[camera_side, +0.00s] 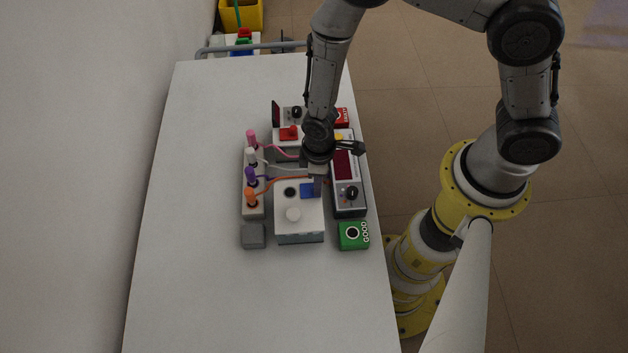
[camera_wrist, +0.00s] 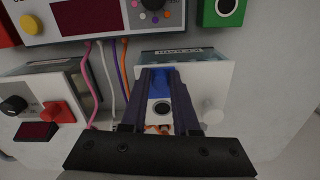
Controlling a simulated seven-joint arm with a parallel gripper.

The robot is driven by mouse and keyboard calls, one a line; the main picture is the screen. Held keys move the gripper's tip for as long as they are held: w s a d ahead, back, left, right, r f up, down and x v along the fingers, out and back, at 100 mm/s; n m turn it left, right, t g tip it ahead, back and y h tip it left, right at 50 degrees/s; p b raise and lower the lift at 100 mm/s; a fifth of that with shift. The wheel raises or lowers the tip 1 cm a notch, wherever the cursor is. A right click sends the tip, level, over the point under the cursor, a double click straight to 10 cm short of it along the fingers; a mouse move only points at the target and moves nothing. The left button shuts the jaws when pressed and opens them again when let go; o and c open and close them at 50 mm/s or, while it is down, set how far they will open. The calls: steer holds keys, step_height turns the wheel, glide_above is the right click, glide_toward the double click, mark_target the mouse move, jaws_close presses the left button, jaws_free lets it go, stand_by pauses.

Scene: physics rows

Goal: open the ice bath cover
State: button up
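A white box (camera_side: 299,228) with a white round knob (camera_side: 293,214), a dark round spot (camera_side: 290,192) and a blue square part (camera_side: 306,190) sits near the middle of the table. I take it for the ice bath, but cannot tell which part is its cover. In the wrist view the white box (camera_wrist: 214,78) shows a glassy far side with an upside-down label, and the white knob (camera_wrist: 213,114) is at its right. My gripper (camera_wrist: 162,72) points down over the box at the blue part (camera_wrist: 161,84). Its fingers stand apart with a gap; contact with the blue part is unclear.
A strip of coloured plugs (camera_side: 253,182) with cables stands left of the box. A device with a red display (camera_side: 349,190) stands to the right. A green button box (camera_side: 353,235) and a grey block (camera_side: 253,235) are nearer. The near table is clear.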

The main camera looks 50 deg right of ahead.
steer(key=o, duration=0.4)
step_height(320, 180, up, 14)
steer(key=shift+d+f, duration=0.1)
stand_by(0.4)
steer(key=shift+w, duration=0.1)
steer(key=w+d+r+m+t, duration=0.1)
steer(key=d+r+m+t, duration=0.2)
steer(key=r, duration=0.7)
steer(key=w+d+r+t, duration=0.1)
steer(key=d+r+t, duration=0.1)
steer(key=d+r, duration=0.65)
steer(key=s+r+m, duration=0.1)
steer(key=s+r, duration=0.1)
steer(key=s, duration=0.3)
steer(key=s+d+r+m, duration=0.1)
steer(key=s+r, duration=0.1)
steer(key=s, duration=0.3)
steer(key=s+d+r+m, duration=0.1)
steer(key=s+r+m, duration=0.1)
steer(key=s, duration=0.3)
steer(key=shift+s+d+r+t, duration=0.1)
steer(key=shift+s+r+t, duration=0.1)
steer(key=shift+t, duration=0.2)
